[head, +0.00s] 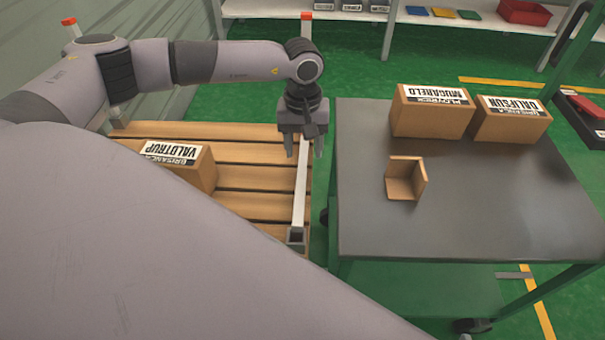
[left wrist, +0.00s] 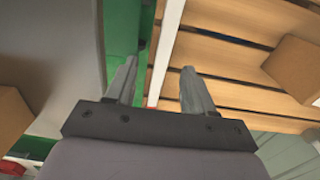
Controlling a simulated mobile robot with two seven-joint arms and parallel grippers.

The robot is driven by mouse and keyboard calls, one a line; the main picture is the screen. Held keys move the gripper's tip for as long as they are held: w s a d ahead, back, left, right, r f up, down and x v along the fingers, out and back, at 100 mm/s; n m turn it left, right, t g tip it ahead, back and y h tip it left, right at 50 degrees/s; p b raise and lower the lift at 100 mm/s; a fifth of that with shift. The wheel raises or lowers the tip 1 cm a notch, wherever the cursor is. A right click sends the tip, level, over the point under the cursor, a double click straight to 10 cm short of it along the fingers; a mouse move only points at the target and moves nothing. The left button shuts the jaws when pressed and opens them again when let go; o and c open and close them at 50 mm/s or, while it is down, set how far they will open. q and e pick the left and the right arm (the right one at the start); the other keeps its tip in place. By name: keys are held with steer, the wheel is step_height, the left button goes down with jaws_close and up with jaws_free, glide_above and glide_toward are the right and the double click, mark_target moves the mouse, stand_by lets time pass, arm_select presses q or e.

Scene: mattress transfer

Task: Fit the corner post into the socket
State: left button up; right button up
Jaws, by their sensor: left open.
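A slim pale post (head: 301,185) runs along the right edge of the wooden pallet (head: 250,180); its near end is beside or at a small grey square socket (head: 295,238). I cannot tell whether it is seated there. My left gripper (head: 304,150) is open, pointing down over the post's far part and hiding it. In the left wrist view the post (left wrist: 165,50) passes between the open fingers (left wrist: 160,78), apparently beyond them; contact is not clear. A red tip (head: 306,16) shows above my arm; whether it belongs to this post is hidden. My right gripper is out of view.
A labelled carton (head: 185,165) lies on the pallet. A grey-topped cart (head: 450,220) stands close on the right, with two cartons (head: 430,112) (head: 510,120) and a cardboard corner piece (head: 405,180). A red-tipped post (head: 70,27) stands at back left. A shelf (head: 450,18) runs behind.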

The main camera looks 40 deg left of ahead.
mark_target(302, 169)
arm_select(q)
steer(key=shift+a+f, duration=0.3)
steer(key=shift+f, duration=0.05)
steer(key=f+b, duration=0.1)
steer(key=f, duration=0.2)
steer(key=f+b, duration=0.1)
steer(key=f, duration=0.2)
steer(key=shift+w+a+f, duration=0.1)
steer(key=shift+w+f, duration=0.1)
steer(key=shift+f, duration=0.15)
steer(key=shift+r, duration=0.1)
jaws_close()
